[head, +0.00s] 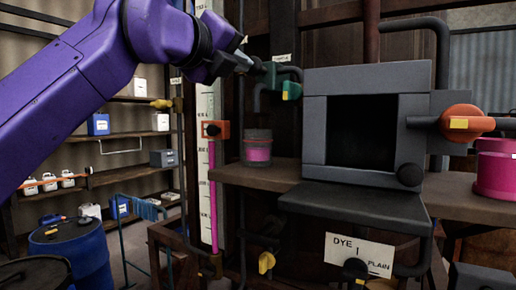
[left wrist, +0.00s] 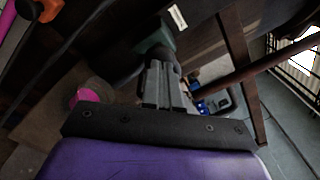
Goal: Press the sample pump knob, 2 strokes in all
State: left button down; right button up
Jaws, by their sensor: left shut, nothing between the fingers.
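The sample pump (head: 290,91) shows as a small dark-green body with dark pipes, mounted on the dark panel left of the grey box. Its spout hangs over a glass jar (head: 257,150) of pink liquid. My left gripper (head: 247,63) reaches in from the upper left, its tips at the pump's left end. In the left wrist view my shut, empty fingers (left wrist: 160,72) point at a dark rounded end, likely the knob, before a green body (left wrist: 157,40). The fingertips overlap it; I cannot tell whether they touch or how far the knob is pressed. My right gripper is not in view.
A grey open-fronted box (head: 312,130) stands right of the jar. An orange valve handle (head: 468,122) and a pink-filled vessel (head: 496,170) are at the right. A sight tube with pink liquid (head: 213,200) runs left of the jar. Shelves and a blue drum (head: 75,255) stand at the left.

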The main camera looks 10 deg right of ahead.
pick_arm(q)
jog(key=b+v, duration=0.3)
jog(key=v, duration=0.3)
dwell(0.4)
